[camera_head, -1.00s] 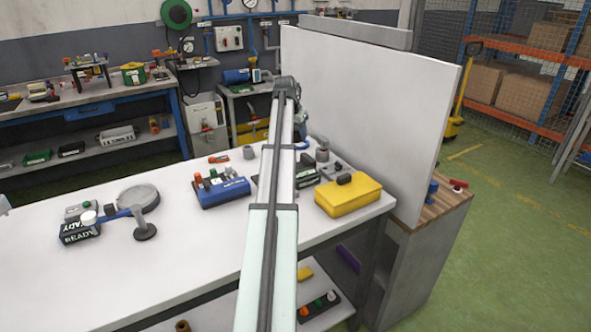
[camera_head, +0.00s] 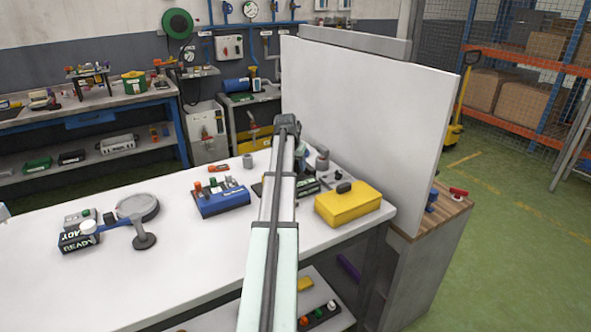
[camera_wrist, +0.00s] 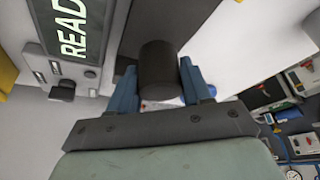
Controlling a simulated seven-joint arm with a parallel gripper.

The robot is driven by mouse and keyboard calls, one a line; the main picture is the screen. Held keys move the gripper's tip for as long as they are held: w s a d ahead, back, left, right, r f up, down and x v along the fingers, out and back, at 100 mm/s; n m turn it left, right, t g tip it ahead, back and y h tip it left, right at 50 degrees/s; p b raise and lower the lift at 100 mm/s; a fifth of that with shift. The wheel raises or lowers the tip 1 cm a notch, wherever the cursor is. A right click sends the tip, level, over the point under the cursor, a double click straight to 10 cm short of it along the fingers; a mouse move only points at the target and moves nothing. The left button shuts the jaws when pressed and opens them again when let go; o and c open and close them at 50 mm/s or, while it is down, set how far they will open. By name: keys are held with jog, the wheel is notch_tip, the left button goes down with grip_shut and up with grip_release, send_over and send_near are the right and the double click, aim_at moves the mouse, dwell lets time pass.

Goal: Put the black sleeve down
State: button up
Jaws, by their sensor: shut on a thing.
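The black sleeve (camera_wrist: 158,72) is a short dark cylinder between the two blue fingers of my gripper (camera_wrist: 160,82) in the wrist view. My gripper is shut on it. A white surface shows beyond the sleeve, and I cannot tell whether the sleeve touches anything below. In the head view my arm hides the sleeve and most of the gripper, over the far right part of the white table (camera_head: 190,275).
In the wrist view a dark box with a READY display (camera_wrist: 72,30) is close to the sleeve. In the head view a yellow case (camera_head: 345,205), a blue box (camera_head: 222,198) and a tall white panel (camera_head: 370,120) flank my arm. The table's front middle is clear.

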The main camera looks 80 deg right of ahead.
jog(key=shift+f, duration=1.1)
jog(key=shift+f, duration=0.15)
jog(key=o, duration=1)
jog(key=v, duration=1.2)
jog(key=shift+o, duration=0.3)
